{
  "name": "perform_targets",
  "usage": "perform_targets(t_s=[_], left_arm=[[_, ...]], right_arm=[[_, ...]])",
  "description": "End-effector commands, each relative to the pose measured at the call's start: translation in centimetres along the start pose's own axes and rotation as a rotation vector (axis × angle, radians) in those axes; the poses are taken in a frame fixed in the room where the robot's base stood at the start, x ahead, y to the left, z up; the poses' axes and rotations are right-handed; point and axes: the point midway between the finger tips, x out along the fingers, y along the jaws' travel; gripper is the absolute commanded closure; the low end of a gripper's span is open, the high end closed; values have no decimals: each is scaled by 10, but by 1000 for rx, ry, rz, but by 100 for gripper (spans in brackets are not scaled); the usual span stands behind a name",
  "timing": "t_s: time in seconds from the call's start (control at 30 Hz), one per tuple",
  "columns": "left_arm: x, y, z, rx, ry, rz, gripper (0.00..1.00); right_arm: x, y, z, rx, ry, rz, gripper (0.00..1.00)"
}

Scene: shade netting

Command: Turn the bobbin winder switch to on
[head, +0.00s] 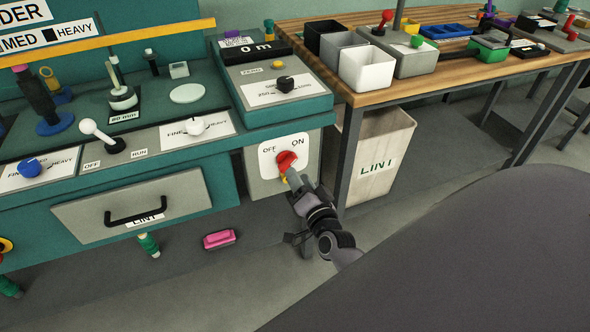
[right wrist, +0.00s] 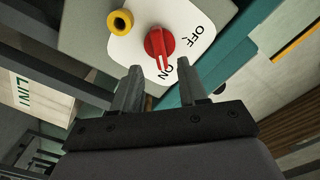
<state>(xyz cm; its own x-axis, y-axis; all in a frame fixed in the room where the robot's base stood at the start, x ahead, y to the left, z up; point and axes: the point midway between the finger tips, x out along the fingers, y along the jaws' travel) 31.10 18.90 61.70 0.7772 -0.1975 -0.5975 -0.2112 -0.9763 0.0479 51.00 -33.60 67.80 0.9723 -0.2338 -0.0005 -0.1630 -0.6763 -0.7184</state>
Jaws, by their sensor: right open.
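The bobbin winder switch is a red knob (head: 286,160) on a white plate (head: 268,166) marked OFF at left and ON at right, on the front of a grey box. In the right wrist view the red knob (right wrist: 157,44) has its long ridge lying toward the ON label. My right gripper (head: 293,174) is just in front of and below the knob. In the right wrist view my right gripper (right wrist: 158,67) is open, its fingers apart below the knob with nothing between them; contact with the knob cannot be told. My left gripper is not in view.
A yellow round part (right wrist: 121,22) sticks out beside the plate. A LINT bin (head: 378,160) stands right of the box, under a wooden table (head: 420,82). A drawer with a black handle (head: 135,217) is at left. A pink brush-like block (head: 219,239) lies on the floor.

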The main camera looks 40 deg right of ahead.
Motion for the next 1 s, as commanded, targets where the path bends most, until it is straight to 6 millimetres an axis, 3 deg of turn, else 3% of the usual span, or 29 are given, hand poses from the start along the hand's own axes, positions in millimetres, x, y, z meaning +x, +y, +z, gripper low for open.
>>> perform_targets(t_s=[0.23, 0.83, 1.0], left_arm=[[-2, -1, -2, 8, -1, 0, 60], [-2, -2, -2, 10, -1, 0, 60], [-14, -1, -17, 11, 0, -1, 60]], right_arm=[[-23, 0, 0, 2, -1, 1, 57], [-25, 0, 0, 1, -1, 0, 57], [-43, -16, 4, -96, -88, -18, 57]])
